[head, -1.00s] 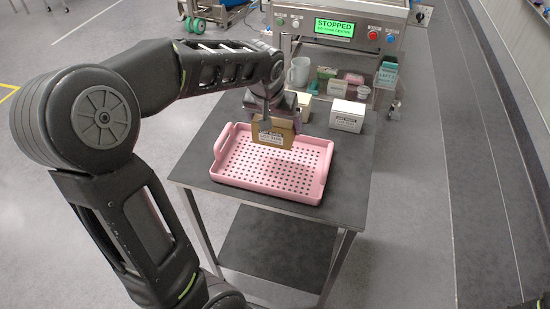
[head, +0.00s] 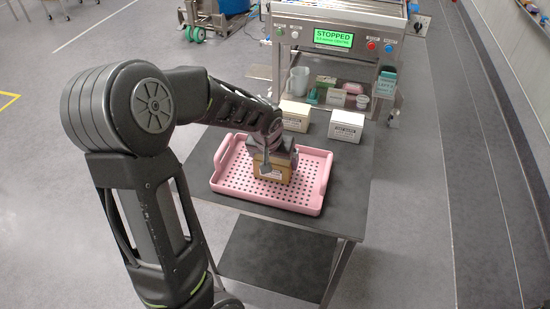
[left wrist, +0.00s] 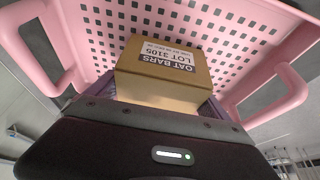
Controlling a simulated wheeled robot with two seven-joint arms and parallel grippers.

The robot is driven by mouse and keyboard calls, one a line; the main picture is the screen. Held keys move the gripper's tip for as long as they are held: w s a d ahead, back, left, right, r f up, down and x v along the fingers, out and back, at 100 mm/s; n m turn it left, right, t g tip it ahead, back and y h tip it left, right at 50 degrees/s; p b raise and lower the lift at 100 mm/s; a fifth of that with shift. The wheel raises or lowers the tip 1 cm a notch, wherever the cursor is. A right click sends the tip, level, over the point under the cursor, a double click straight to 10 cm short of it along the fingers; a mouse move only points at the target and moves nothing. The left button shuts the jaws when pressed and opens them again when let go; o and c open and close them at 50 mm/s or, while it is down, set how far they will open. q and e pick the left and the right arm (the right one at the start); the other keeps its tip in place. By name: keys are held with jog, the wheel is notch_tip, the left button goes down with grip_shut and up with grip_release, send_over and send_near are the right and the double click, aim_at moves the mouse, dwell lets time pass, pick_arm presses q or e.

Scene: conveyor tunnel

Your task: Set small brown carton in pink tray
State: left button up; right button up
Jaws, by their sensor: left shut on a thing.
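The small brown carton (head: 273,172), labelled "OAT BARS LOT 3105" in the left wrist view (left wrist: 165,72), is over the middle of the pink tray (head: 228,182). My left gripper (head: 271,163) is shut on the carton from above. The carton looks upright and low in the tray; I cannot tell whether its base touches the tray floor. The tray lies on a dark table, and its perforated floor and handles also show in the left wrist view (left wrist: 275,22). My right gripper is not in view.
A mug (head: 299,80) and several small items sit further back by the machine with the green "STOPPED" screen (head: 333,39). The table (head: 346,200) is clear right of the tray.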

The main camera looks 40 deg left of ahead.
pick_arm(q)
jog(key=shift+f, duration=0.15)
jog(key=o, duration=1.8)
jog(key=shift+r, duration=0.35)
jog(key=v, duration=1.1)
jog(key=shift+s+r+b, duration=0.2)
jog(key=shift+r+b, duration=0.05)
jog(key=shift+b, duration=0.2)
jog(key=shift+d, duration=0.1)
